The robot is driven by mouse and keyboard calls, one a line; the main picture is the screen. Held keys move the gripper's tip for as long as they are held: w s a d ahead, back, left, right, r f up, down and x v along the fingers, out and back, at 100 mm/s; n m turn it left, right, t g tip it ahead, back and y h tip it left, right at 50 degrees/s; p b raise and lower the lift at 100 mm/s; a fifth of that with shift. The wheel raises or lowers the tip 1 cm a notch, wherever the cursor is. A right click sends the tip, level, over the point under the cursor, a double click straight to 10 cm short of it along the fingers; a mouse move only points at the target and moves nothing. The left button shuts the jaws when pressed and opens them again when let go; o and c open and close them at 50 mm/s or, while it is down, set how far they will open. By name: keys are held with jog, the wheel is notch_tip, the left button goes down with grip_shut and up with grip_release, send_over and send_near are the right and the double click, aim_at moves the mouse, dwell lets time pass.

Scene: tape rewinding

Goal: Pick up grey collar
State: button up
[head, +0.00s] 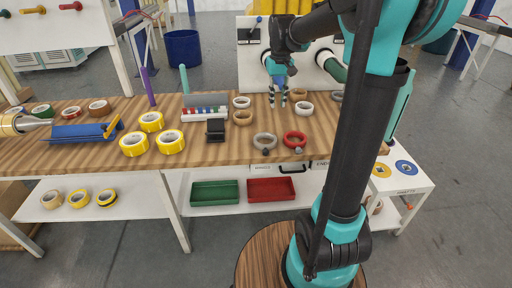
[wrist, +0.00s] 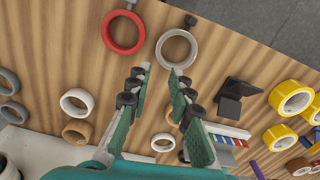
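A grey collar (head: 264,134) lies flat near the front edge of the wooden table, with a small dark knob on its near side. It also shows in the wrist view (wrist: 161,39), just beyond my fingertips. My gripper (head: 278,100) points down above the table, behind the collar in the head view. In the wrist view its two fingers (wrist: 158,78) are spread with only bare wood visible between them. The gripper is open, empty and apart from the collar.
A red collar (head: 295,132) lies right of the grey one. Tan, white and grey rings stand around my gripper; a white ring (wrist: 76,93) is near. A black holder (head: 215,130) and yellow tape rolls (head: 170,133) are to the left. Bare wood surrounds the grey collar.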

send_over(275, 137)
jog(key=f, duration=0.7)
jog(key=s+f, duration=0.1)
jog(key=f, duration=0.3)
jog(key=shift+f, duration=0.25)
jog(key=f, duration=0.2)
jog(key=w+f, duration=0.1)
jog(key=f, duration=0.1)
jog(key=shift+f, duration=0.6)
jog(key=shift+s, duration=0.1)
jog(key=shift+c, duration=0.3)
grip_shut()
